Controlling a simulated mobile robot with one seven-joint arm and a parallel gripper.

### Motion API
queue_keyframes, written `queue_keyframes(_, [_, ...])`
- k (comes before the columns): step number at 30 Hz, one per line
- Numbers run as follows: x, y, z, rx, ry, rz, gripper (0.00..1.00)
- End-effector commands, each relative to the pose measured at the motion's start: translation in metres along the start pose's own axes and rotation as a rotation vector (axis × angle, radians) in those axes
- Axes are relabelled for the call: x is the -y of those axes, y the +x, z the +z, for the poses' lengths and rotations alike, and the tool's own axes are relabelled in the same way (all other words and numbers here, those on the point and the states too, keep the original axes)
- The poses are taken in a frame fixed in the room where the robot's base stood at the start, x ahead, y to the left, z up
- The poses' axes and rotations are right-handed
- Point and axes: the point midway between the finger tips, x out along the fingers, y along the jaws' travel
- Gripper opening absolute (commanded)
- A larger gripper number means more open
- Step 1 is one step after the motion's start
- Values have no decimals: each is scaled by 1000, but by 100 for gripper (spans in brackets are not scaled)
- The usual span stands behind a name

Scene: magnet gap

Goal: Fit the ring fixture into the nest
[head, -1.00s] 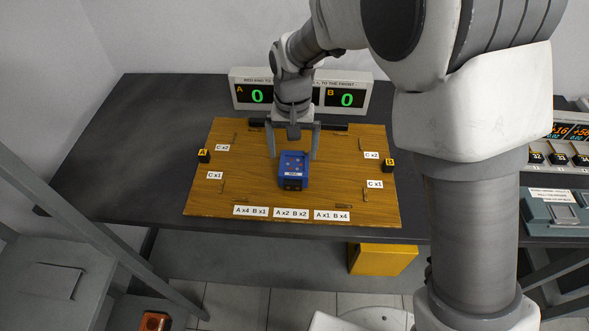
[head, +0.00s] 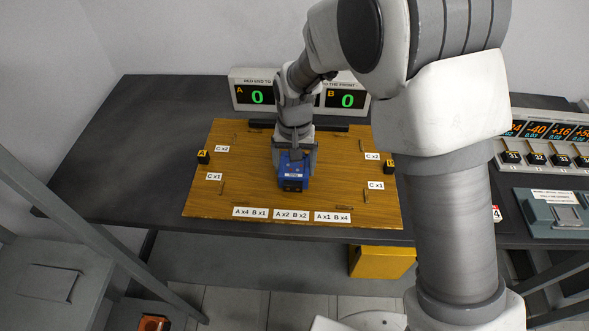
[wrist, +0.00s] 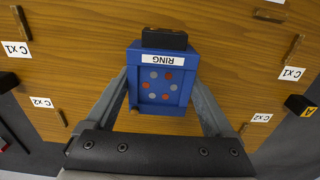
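The ring fixture is a blue block (head: 293,183) with a dark front piece, standing on the wooden board near its middle. In the wrist view its top (wrist: 161,89) shows a white RING label with red and grey dots. My gripper (head: 294,165) is down over it, and it also shows in the wrist view (wrist: 162,80). One finger is at each side of the block, and both appear to touch it. The block looks to rest on the board. A grey-green fixture (head: 550,221) with a recessed top stands at the right; I cannot tell for sure that it is the nest.
A display (head: 257,96) reading 0 and 0 stands behind. A row of readouts (head: 545,130) is at the right. The dark table is clear at left.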

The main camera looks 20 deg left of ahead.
Motion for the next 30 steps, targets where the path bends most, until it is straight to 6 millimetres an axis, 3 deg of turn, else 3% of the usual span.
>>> queue_keyframes(1, [0,0,0,0,0,0,53])
queue_keyframes(10, [0,0,0,0,0,0,0])
queue_keyframes(23, [0,-7,-1,-3,0,-1,0])
queue_keyframes(30, [1,-37,-2,-6,-1,-3,0])
